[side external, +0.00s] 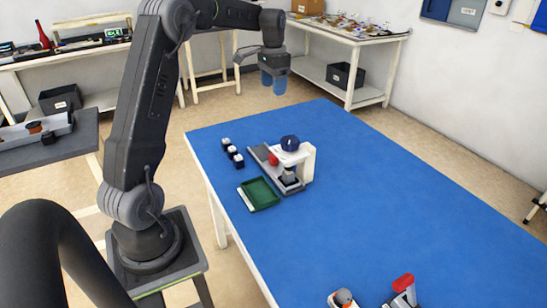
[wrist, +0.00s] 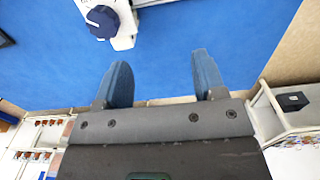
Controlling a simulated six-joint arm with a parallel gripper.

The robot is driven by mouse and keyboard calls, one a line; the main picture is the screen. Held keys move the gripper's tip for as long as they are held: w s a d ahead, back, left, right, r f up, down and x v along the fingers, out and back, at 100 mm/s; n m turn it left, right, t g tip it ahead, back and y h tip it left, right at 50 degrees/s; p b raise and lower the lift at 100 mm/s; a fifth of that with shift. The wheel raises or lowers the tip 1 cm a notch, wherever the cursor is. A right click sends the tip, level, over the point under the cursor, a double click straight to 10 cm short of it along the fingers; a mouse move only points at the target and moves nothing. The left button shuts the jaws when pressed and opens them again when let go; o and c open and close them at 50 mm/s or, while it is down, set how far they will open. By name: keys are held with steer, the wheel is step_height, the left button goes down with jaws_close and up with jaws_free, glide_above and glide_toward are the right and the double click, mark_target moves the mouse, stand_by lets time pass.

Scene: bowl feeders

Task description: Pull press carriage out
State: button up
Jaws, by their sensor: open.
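The press stands on the blue table in the side external view, with a white frame (side external: 308,163) and a dark blue knob (side external: 290,143) on top. A grey base (side external: 262,154) runs out from under it. A red knob (side external: 273,159) sits on the base, and a small grey block is under the press head; which part is the carriage is hard to tell. My gripper (side external: 273,83) is open and empty, high above and behind the press, near the table's far edge. In the wrist view its blue fingers (wrist: 162,78) are spread, with the press knob (wrist: 102,21) at upper left.
A green tray (side external: 259,194) lies in front of the press. Several dark, white-topped pieces (side external: 232,152) stand left of it. A red-handled item (side external: 403,284) and a small round-topped item (side external: 343,298) are at the near edge. The table's right side (side external: 400,190) is clear.

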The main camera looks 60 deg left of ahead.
mark_target(274, 156)
step_height(274, 156, down, 26)
steer(key=shift+f, duration=0.15)
steer(key=shift+c, duration=0.2)
